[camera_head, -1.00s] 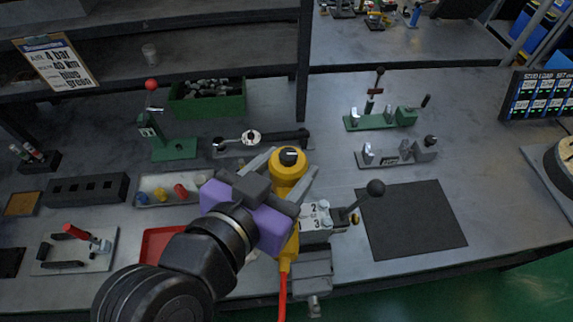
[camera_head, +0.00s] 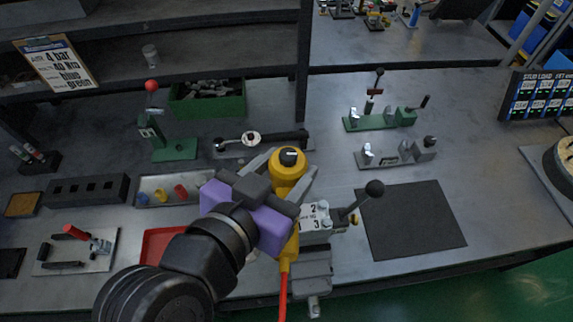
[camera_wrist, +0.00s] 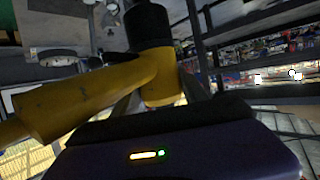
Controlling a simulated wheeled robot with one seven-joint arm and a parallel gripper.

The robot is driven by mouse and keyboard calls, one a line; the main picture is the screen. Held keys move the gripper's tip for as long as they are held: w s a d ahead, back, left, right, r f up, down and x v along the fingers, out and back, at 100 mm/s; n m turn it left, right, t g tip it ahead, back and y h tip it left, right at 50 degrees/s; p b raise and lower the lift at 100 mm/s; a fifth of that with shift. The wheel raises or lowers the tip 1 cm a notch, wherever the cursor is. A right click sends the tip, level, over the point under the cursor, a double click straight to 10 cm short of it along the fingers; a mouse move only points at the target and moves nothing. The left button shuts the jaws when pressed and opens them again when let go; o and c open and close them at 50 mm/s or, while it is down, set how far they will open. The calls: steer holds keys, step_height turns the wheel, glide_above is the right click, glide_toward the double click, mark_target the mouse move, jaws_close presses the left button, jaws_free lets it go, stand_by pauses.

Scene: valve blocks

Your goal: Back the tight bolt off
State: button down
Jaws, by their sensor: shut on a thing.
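My gripper (camera_head: 283,182) is shut on a yellow power tool (camera_head: 289,171) with a black cap on top. The tool stands upright over the left part of the valve block (camera_head: 319,214), and a red cable hangs from its handle. The block's top carries the numbers 2 and 3 and light bolt heads (camera_head: 325,205) on its right side. The tool and my gripper hide the block's left side, so I cannot tell whether the tool sits on a bolt. In the wrist view the yellow tool body (camera_wrist: 160,75) fills the middle, its handle running left.
A torque wrench (camera_head: 262,141) lies behind the tool. Green and grey clamp fixtures (camera_head: 382,120) stand at the back right. A red tray (camera_head: 160,243) and small-parts tray (camera_head: 170,189) lie left.

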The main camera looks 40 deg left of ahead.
mark_target(287, 156)
steer(key=shift+f, duration=0.2)
steer(key=shift+r+p, duration=2.1)
steer(key=shift+r, duration=1.65)
